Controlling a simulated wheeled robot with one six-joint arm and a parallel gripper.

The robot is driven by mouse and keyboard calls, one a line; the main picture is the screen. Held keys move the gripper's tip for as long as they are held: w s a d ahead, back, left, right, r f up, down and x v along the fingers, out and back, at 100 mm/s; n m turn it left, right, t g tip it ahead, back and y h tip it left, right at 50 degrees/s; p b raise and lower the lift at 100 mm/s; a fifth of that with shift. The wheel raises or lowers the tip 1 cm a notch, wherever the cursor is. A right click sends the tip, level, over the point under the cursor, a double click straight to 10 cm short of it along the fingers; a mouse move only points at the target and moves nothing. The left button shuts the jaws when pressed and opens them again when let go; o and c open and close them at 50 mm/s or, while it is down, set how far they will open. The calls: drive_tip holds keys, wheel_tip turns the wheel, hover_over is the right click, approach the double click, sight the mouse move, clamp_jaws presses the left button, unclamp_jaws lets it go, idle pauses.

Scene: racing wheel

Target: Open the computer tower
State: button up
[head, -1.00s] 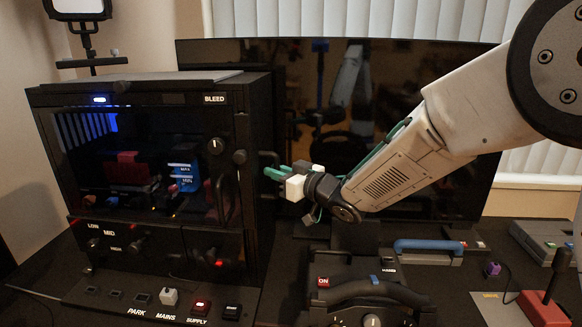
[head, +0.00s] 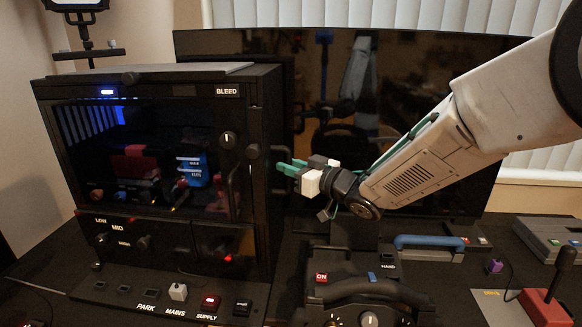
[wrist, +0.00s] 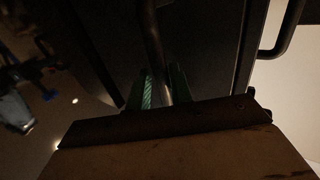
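The computer tower (head: 262,110) is a large black case on the left of the desk. It has a dark glass front panel (head: 85,150) that looks shut, with lit parts behind it. A vertical bar handle (head: 232,195) stands near its front right edge, and another handle shows on its right side. My gripper (head: 288,166) is at the tower's right side, its green fingers pointing left at that side handle. In the wrist view the two green fingers (wrist: 162,88) are apart, with a dark bar (wrist: 156,40) running between them. Contact with the bar cannot be told.
A wide dark monitor (head: 400,90) stands behind my arm. A racing wheel (head: 370,290) is at the front centre. A switch panel (head: 140,300) lies before the tower. A red-based joystick (head: 545,305) is at the right. Another bar handle (wrist: 285,35) shows in the wrist view.

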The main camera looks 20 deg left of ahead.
idle(0.3)
drive_tip(key=v, duration=0.7)
drive_tip(key=shift+d, duration=0.3)
drive_tip(key=shift+s, duration=0.1)
